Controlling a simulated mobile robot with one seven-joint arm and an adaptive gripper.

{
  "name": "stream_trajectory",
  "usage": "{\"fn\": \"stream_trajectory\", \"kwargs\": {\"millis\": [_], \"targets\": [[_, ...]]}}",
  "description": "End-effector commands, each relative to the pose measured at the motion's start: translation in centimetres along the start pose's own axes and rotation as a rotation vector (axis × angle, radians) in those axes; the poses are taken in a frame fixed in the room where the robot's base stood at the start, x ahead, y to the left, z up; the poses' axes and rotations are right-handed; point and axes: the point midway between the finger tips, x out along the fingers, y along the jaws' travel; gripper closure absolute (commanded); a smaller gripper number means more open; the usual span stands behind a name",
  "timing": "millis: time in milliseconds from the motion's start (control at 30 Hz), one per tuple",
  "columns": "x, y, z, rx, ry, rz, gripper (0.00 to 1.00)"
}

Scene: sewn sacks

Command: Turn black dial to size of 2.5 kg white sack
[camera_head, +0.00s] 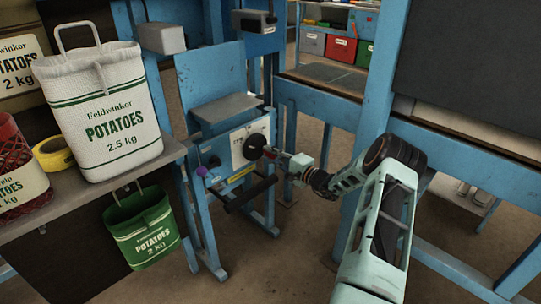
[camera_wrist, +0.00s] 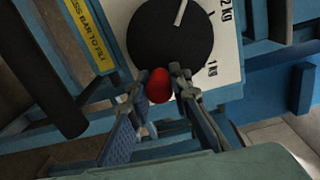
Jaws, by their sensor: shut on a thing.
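The white sack (camera_head: 102,112) stands on the shelf at the left and reads "Feldwinkor POTATOES 2.5 kg". The black dial (camera_head: 252,146) is on a white plate on the blue machine. In the wrist view the dial (camera_wrist: 165,35) has a white pointer line (camera_wrist: 181,12) running toward the top of the picture. A red knob (camera_wrist: 159,86) sits at the dial's lower edge. My gripper (camera_head: 273,153) is shut on this knob, one finger on each side.
A green sack (camera_head: 144,232) marked 2 kg hangs below the shelf (camera_head: 100,192). A yellow tape roll (camera_head: 53,154) and a red net sack (camera_head: 20,165) are on the shelf. A black bar (camera_head: 249,194) juts out below the dial. A blue post (camera_head: 378,75) stands behind my arm.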

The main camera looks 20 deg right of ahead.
Motion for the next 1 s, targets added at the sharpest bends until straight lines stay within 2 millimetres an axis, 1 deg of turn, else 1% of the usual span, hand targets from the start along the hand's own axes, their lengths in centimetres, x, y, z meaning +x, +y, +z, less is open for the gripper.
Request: {"fn": "stream_trajectory", "kwargs": {"millis": [67,100,267,533,667,767,1000], "targets": [[-0.1,-0.1,-0.1,0.000,0.003,0.000,1.00],[-0.1,-0.1,-0.1,0.000,0.003,0.000,0.81],[0.0,-0.1,-0.1,0.001,0.002,0.000,0.63],[-0.1,0.0,-0.1,0.001,0.001,0.000,0.63],[-1.0,0.0,-0.2,0.002,0.003,0.001,0.63],[-2.6,-0.1,-0.2,0.003,0.003,0.001,0.63],[-7.8,-0.1,-0.1,0.002,0.004,0.000,0.63]]}}
